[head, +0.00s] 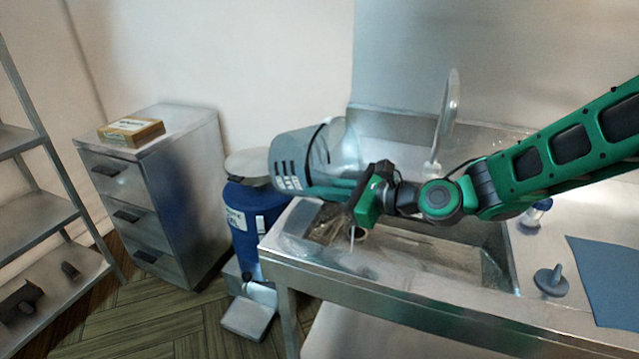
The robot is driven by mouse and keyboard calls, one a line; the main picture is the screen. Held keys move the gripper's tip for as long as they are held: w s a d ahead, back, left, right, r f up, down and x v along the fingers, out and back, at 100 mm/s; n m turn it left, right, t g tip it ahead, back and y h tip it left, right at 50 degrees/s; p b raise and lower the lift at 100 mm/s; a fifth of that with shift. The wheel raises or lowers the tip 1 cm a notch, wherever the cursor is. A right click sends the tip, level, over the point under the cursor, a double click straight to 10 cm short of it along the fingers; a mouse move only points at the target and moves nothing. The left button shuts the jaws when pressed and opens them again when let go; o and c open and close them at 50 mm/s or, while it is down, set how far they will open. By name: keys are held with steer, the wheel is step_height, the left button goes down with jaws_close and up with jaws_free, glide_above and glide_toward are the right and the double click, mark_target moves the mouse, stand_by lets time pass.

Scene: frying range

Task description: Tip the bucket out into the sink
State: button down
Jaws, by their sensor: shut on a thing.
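The grey bucket (300,160) is held in the air, tilted onto its side, above the left end of the sink and partly over the bin beside it. Dark slots and a pale label show on its left part, and a dark curved handle crosses it. I cannot see into it or tell whether it holds anything. My gripper (352,192) is shut on the bucket at its lower right side. The metal sink (440,292) is set in the counter below. A small round pale thing shows in the basin under my gripper, too small to identify.
A tall curved tap (445,115) rises behind the sink. A blue bin (250,225) stands left of it, with a drawer cabinet (165,190) and shelf rack (55,270) further left. A grey stopper-like thing (551,282) and blue mat (610,275) lie on the right counter.

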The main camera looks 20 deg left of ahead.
steer(key=shift+d+f+t+y, duration=0.3)
steer(key=shift+d+f+y, duration=0.25)
steer(key=shift+f+y, duration=0.3)
steer(key=shift+s+d+r+m+t+y, duration=0.15)
steer(key=shift+d+r+y, duration=0.2)
steer(key=shift+y, duration=0.3)
steer(key=shift+w+d+r+m+t+y, duration=0.15)
steer(key=shift+d+r+y, duration=0.15)
steer(key=shift+y, duration=0.3)
steer(key=shift+s+d, duration=0.1)
stand_by(0.5)
